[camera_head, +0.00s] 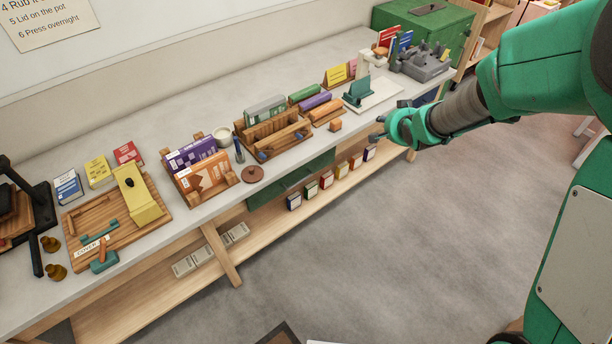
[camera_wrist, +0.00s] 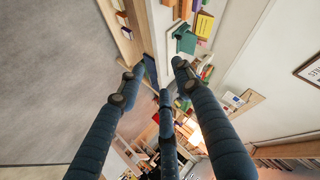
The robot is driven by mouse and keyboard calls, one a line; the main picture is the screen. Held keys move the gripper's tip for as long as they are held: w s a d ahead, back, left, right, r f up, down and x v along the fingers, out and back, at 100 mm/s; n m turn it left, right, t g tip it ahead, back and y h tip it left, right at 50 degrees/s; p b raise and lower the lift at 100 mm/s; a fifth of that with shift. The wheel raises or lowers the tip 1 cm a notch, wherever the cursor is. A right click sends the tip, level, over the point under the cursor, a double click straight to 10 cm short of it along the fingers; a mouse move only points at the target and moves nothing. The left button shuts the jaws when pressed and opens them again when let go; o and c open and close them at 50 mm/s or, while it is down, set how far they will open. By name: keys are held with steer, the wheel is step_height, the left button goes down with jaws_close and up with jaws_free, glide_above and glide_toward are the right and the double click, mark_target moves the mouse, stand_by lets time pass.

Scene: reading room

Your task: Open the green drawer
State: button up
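The green drawer (camera_head: 290,180) is under the front edge of the long workbench. It looks shut, and its handle is hard to make out. My gripper (camera_head: 378,128) is at the bench's front edge, well to the right of the green drawer. In the wrist view my gripper (camera_wrist: 157,78) shows dark blue fingers spread apart, with nothing held between them.
The bench top (camera_head: 215,207) carries book racks, a wooden board (camera_head: 90,215) and a teal press (camera_head: 358,92). Several small boxes (camera_head: 326,180) stand on the lower shelf (camera_head: 262,226) below the drawer. A bench leg (camera_head: 220,253) is left of it. The grey floor (camera_head: 400,250) in front is clear.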

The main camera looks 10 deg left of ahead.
steer(key=w+a+f+m+y+p, duration=0.1)
steer(key=w+a+f+y, duration=0.15)
steer(key=f, duration=0.45)
steer(key=w+a+f+t+y, duration=0.1)
steer(key=w+a+f, duration=0.1)
steer(key=a+f, duration=0.3)
steer(key=w+a+f+m+y+p, duration=0.1)
steer(key=w+a+f, duration=0.1)
steer(key=f, duration=0.6)
steer(key=s+a+f+m+y, duration=0.1)
steer(key=s+a+f, duration=0.1)
steer(key=f, duration=0.4)
steer(key=s+a+f+m+y, duration=0.1)
steer(key=s+a+f+y, duration=0.1)
steer(key=s+a+f, duration=0.1)
steer(key=s+a+f+m+y+p, duration=0.1)
steer(key=s+a+f+y, duration=0.1)
steer(key=s+f, duration=0.3)
step_height(320, 180, down, 4)
steer(key=shift+a+r, duration=0.2)
steer(key=shift+a, duration=0.35)
steer(key=shift+s, duration=0.1)
steer(key=b+x, duration=0.2)
steer(key=x, duration=1.2)
steer(key=shift+s, duration=0.1)
jaws_close()
